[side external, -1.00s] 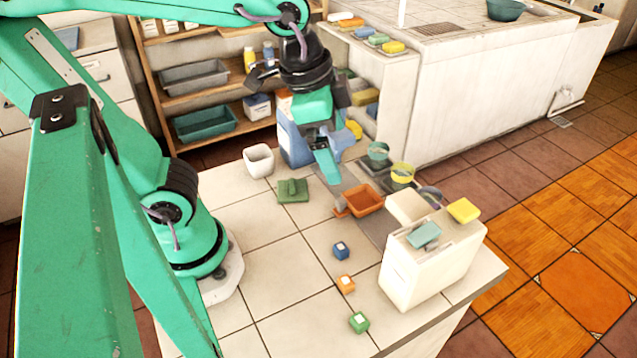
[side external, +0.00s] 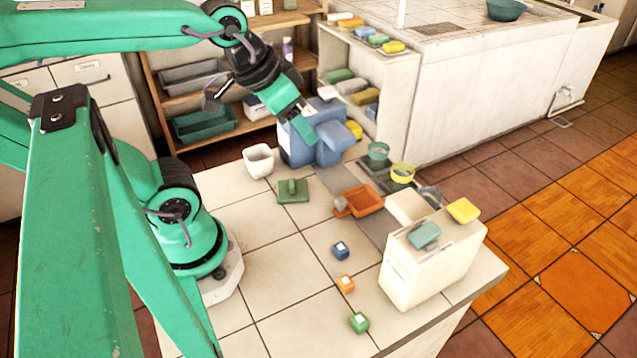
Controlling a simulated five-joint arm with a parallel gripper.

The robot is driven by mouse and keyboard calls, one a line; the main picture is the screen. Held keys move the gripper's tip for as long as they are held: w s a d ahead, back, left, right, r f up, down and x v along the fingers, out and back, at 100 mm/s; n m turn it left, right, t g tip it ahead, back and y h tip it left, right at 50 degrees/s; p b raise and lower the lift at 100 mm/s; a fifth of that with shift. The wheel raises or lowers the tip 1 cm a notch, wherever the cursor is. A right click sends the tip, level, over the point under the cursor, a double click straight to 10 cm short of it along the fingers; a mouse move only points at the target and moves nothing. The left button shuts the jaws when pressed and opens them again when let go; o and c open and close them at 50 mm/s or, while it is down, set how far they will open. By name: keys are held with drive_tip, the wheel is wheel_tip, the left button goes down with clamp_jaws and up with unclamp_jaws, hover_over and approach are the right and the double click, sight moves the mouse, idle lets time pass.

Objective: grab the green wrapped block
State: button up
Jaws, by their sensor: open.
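The green wrapped block (side external: 359,322) is a small green cube with a pale label on top. It sits on the tiled counter near its front edge, at the near end of a row with an orange block (side external: 346,284) and a blue block (side external: 341,250). My gripper (side external: 306,135) is at the back of the counter, raised in front of the blue container, far from the green block. It is open, and I see nothing held in it. The exact gap between its fingers is hard to make out from this side.
A white box (side external: 432,262) stands right of the blocks with a teal item on top. An orange tray (side external: 363,200), a green brush-like item (side external: 293,190), a white cup (side external: 259,160) and a blue container (side external: 318,138) stand farther back. The counter left of the blocks is clear.

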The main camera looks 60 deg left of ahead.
drive_tip(key=g, duration=0.5)
approach(361, 321)
drive_tip(key=shift+w+a+f, duration=0.1)
drive_tip(key=shift+w+a, duration=0.2)
drive_tip(key=shift+w, duration=0.15)
drive_tip(key=shift+s+d+f+g, duration=0.25)
drive_tip(key=shift+d+f+g, duration=0.05)
drive_tip(key=shift+d+f, duration=0.05)
drive_tip(key=shift+f, duration=1.3)
drive_tip(key=shift+f, duration=0.1)
